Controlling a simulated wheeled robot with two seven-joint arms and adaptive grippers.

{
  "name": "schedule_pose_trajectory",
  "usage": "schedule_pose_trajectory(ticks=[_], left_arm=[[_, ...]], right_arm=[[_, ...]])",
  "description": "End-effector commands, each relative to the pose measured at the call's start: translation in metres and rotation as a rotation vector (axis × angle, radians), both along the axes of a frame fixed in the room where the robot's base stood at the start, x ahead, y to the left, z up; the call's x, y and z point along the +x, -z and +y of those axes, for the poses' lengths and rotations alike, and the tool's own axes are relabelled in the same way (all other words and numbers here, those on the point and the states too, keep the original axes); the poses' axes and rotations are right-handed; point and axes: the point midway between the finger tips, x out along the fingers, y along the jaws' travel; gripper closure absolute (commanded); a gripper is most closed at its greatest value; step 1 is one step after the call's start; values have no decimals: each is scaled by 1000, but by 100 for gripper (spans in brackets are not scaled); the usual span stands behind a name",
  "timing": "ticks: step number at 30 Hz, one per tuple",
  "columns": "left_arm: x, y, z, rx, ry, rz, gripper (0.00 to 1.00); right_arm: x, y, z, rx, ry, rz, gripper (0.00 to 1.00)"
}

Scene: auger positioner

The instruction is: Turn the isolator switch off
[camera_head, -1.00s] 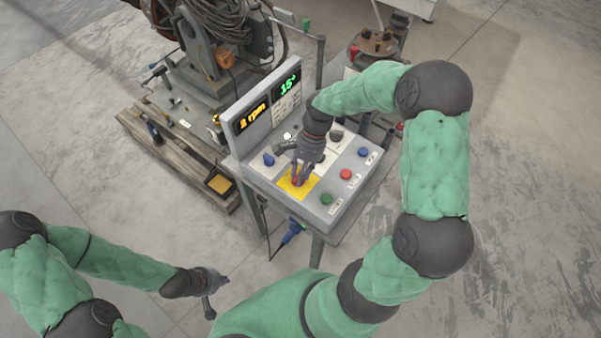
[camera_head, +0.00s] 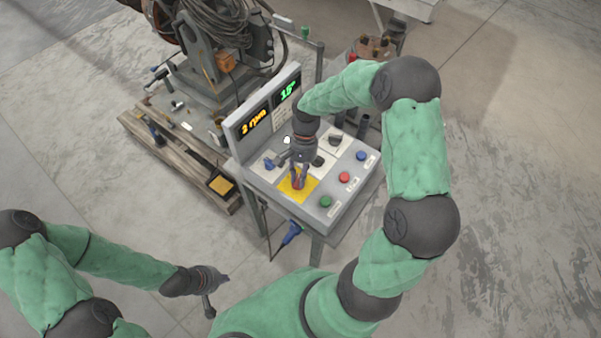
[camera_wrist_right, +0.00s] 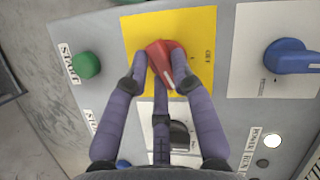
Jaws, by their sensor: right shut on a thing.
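The isolator switch is a red knob on a yellow plate (camera_wrist_right: 195,25) on the sloped control panel. In the right wrist view the red knob (camera_wrist_right: 166,60) sits between the fingers of my right gripper (camera_wrist_right: 163,80), turned at a slant with a pale mark on it. My right gripper also shows in the head view (camera_head: 298,178), shut on the knob from above, hiding part of it. The yellow plate shows beneath it in the head view (camera_head: 312,184). My left gripper (camera_head: 218,290) hangs low at the left, away from the panel; its finger opening is unclear.
A green START button (camera_wrist_right: 86,64) and a blue knob (camera_wrist_right: 288,57) flank the plate. Red (camera_head: 344,177) and blue (camera_head: 361,156) buttons lie to the right. A display panel (camera_head: 266,112) reading 2 rpm and 15 degrees rises behind. A pallet with machinery stands at the left.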

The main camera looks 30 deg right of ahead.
Motion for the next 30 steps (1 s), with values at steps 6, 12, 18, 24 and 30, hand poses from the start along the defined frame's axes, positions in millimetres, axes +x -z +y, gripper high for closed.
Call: schedule_pose_trajectory(ticks=[6,12,18,24,30], left_arm=[[0,-13,0,0,0,0,100],[0,-20,0,0,0,0,100],[0,-25,0,0,0,0,100],[0,-29,0,0,0,0,100],[0,-32,0,0,0,0,100]], right_arm=[[-3,2,4,6,-212,15,100],[-3,3,5,8,-404,15,100],[-2,3,5,8,-594,16,100],[-2,4,6,9,-778,16,100],[-2,5,7,11,-940,18,100]])
